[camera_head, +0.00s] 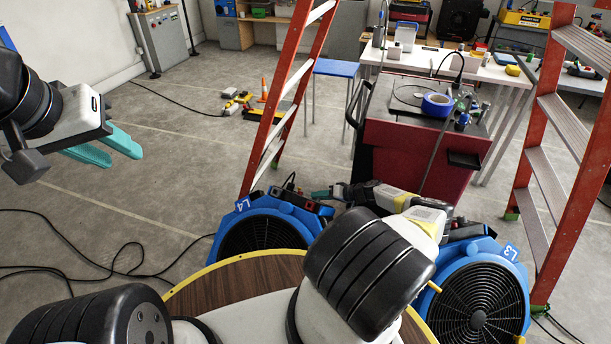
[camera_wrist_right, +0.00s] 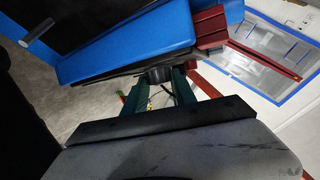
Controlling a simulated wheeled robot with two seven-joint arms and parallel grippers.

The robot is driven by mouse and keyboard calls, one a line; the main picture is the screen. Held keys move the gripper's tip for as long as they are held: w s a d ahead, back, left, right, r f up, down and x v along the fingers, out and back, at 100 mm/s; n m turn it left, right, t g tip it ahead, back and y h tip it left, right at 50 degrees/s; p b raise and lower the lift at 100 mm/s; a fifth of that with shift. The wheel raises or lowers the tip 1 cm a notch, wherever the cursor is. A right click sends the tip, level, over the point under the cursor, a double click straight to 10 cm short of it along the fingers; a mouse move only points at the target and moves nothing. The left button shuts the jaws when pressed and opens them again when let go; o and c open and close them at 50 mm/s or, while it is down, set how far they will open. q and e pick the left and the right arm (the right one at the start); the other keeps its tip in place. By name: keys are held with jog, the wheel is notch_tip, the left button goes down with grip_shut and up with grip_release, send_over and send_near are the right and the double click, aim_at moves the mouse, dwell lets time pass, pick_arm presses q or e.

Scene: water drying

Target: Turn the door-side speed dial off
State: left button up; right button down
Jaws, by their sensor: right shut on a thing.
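Two blue fans stand on the floor: one marked L4 (camera_head: 238,216) and one marked L3 (camera_head: 507,253). My right gripper (camera_head: 322,195) reaches to the top right of the L4 fan, by its dark control box (camera_head: 300,203). In the right wrist view my right gripper (camera_wrist_right: 178,88) has its teal fingers closed on a small dark dial (camera_wrist_right: 156,75) beside the blue housing (camera_wrist_right: 140,42). The dial's marking and setting are hidden. My left gripper (camera_head: 112,148) is open and empty in the air at the left.
A red-orange ladder (camera_head: 279,100) stands behind the L4 fan, another (camera_head: 568,140) at the right. A red cart (camera_head: 400,150) with blue tape (camera_head: 437,104) stands behind the fans. Black cables (camera_head: 110,250) lie on the left floor. A round yellow-rimmed wooden top (camera_head: 235,283) is in front.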

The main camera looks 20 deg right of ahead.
jog(key=shift+s+f+n+y, duration=0.1)
jog(key=shift+f+n+y, duration=0.2)
jog(key=shift+n+y, duration=0.45)
jog(key=c, duration=1)
grip_release()
jog(key=shift+r, duration=0.1)
jog(key=shift+d, duration=0.1)
jog(key=v, duration=0.7)
jog(key=shift+s+d+r, duration=0.1)
jog(key=shift+s+d, duration=0.05)
jog(key=shift+d, duration=0.1)
jog(key=shift+r, duration=0.1)
